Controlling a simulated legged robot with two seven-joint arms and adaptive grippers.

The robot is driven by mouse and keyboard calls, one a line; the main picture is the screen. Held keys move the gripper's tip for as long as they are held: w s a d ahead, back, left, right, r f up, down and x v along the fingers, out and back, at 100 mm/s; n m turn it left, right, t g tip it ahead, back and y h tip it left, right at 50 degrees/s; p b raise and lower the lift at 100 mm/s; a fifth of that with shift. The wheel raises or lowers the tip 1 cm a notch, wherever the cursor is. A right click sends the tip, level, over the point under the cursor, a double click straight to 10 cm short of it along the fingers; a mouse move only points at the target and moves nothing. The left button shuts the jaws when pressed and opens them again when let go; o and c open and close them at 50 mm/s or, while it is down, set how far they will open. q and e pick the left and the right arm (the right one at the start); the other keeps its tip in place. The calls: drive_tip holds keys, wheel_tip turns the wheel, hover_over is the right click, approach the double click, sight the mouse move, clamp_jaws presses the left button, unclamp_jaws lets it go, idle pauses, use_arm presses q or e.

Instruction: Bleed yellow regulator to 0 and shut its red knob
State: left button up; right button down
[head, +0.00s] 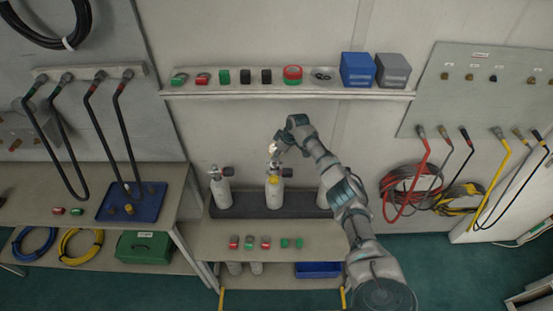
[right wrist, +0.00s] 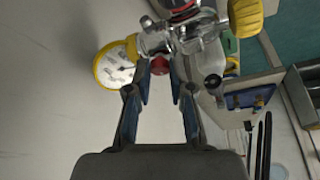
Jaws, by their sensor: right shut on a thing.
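The yellow regulator sits on the middle grey cylinder (head: 274,194) in the head view, where its yellow part (head: 273,180) shows small. In the right wrist view its yellow-rimmed gauge (right wrist: 115,66) is at the left, a yellow knob (right wrist: 245,17) at the upper right and metal fittings (right wrist: 180,36) between them. The gauge reading is too small to tell. The red knob (right wrist: 160,65) is at the tips of my right gripper (right wrist: 161,78), which is shut on it. In the head view my right gripper (head: 274,153) reaches the regulator from above. My left gripper is out of view.
Other cylinders stand left (head: 221,191) and right (head: 324,194), the right one partly behind my arm. A shelf (head: 240,94) with colored parts, a blue box (head: 357,70) and a grey box (head: 392,70) runs above. Small red and green parts (head: 249,243) lie on the bench front.

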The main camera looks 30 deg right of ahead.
drive_tip(key=shift+d+n+g+y+b, duration=0.1)
drive_tip(key=shift+n+g+y+b, duration=0.35)
drive_tip(key=shift+n+b, duration=1.05)
drive_tip(key=c, duration=1)
unclamp_jaws()
drive_tip(key=shift+d+r, duration=0.15)
drive_tip(key=shift+r, duration=0.2)
drive_tip(key=v, duration=0.6)
drive_tip(key=shift+d+r, duration=0.15)
drive_tip(key=shift+r, duration=0.1)
